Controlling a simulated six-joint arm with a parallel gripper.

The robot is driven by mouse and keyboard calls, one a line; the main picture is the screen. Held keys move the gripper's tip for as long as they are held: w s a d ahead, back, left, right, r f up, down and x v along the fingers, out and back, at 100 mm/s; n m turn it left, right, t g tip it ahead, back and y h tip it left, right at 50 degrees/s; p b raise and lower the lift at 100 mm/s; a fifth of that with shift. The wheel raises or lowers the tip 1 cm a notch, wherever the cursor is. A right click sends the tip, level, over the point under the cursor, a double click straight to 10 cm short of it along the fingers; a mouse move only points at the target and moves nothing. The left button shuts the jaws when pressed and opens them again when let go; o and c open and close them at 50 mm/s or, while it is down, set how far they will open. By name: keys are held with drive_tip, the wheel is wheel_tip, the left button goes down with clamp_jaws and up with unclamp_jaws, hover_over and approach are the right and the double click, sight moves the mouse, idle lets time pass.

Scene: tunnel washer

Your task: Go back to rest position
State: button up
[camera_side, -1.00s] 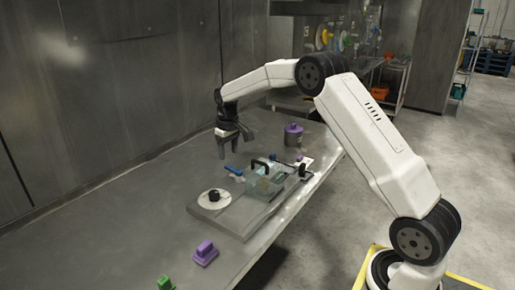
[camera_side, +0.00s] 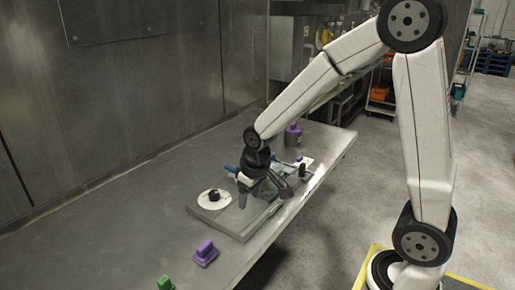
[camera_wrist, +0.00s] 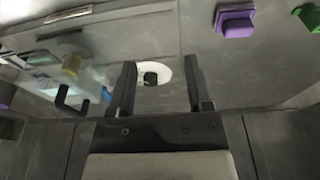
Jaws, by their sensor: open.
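My gripper (camera_side: 263,196) hangs pointing down over the grey board (camera_side: 230,226) on the metal table. In the wrist view the clear box (camera_wrist: 92,75) is to the left of the fingers. A white disc with a black knob (camera_side: 215,199) lies on the board, left of my gripper in the side view. In the wrist view the disc (camera_wrist: 150,78) appears between the open fingers (camera_wrist: 159,70), apart from them.
A purple block (camera_side: 205,253) and a green block (camera_side: 165,284) sit on the table's near part. A purple-lidded canister (camera_side: 293,135) stands behind the board. A metal wall (camera_side: 120,100) borders the table's left side. The table's left part is bare.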

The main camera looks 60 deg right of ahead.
drive_tip(key=s+a+f, duration=0.2)
drive_tip(key=s, duration=0.7)
drive_tip(key=shift+a+t, duration=0.3)
drive_tip(key=shift+a, duration=0.05)
drive_tip(key=shift+r, duration=0.1)
idle(3.5)
wheel_tip(320, 180, up, 2)
drive_tip(key=m+g, duration=0.1)
drive_tip(key=g, duration=0.2)
hover_over(233, 168)
drive_tip(key=shift+r, duration=0.2)
drive_tip(key=shift+f, duration=0.1)
drive_tip(key=shift+f, duration=3.85)
